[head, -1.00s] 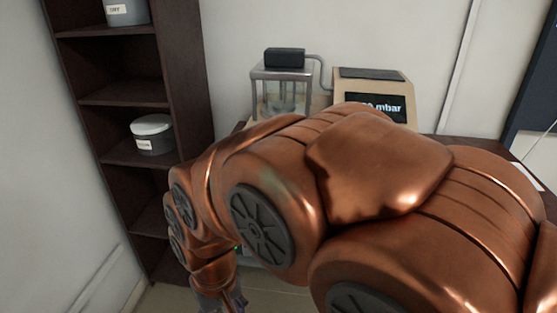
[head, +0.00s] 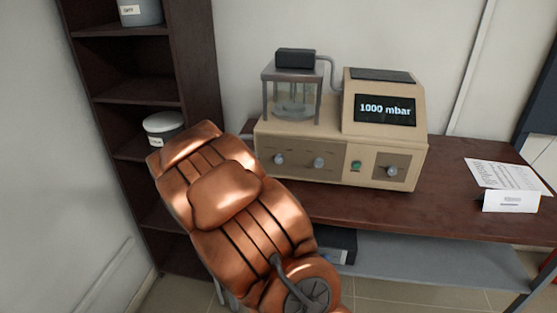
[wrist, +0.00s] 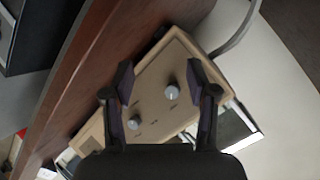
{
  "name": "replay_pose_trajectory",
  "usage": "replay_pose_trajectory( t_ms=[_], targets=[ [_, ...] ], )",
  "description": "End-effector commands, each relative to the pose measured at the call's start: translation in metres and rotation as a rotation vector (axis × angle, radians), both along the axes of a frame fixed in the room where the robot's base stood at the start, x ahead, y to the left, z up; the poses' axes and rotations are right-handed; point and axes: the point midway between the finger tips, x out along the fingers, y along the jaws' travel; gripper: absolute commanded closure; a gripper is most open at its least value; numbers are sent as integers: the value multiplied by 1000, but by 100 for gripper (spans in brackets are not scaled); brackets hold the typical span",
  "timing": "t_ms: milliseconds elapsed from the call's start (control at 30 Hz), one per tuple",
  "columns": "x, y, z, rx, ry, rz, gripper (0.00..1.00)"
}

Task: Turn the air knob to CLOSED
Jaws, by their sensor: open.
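A beige instrument (head: 335,150) stands on the dark table, its display reading 1000 mbar. Its front has two grey knobs at the left, the first knob (head: 280,159) and the second knob (head: 319,163), and a third knob (head: 392,171) at the right. Their labels are too small to read, so I cannot tell which is the air knob or its setting. In the wrist view my gripper (wrist: 160,76) is open and empty, facing the panel. A pale knob (wrist: 171,92) and another knob (wrist: 134,122) show between its fingers, apparently untouched. My arm hides the gripper in the head view.
A green button (head: 356,166) sits left of the third knob. A glass chamber (head: 292,97) stands on the instrument. A dark shelf unit (head: 190,75) stands left. The table between instrument and papers is clear.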

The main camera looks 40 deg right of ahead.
Motion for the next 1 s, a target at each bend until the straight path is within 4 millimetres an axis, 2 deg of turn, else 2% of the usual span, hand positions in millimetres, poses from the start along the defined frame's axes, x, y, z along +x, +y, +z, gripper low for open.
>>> replay_pose_trajectory(
  t_ms=[33, 100, 300, 633, 1000],
  targets=[
    [-1, -17, -1, -34, -43, -37, 42],
    [-2, -38, 6, -85, -125, -81, 42],
    [-7, -75, 22, -214, -308, -138, 42],
    [-10, -92, 35, -289, -411, -146, 42],
    [10, -123, 38, -290, -412, -148, 42]
  ],
)
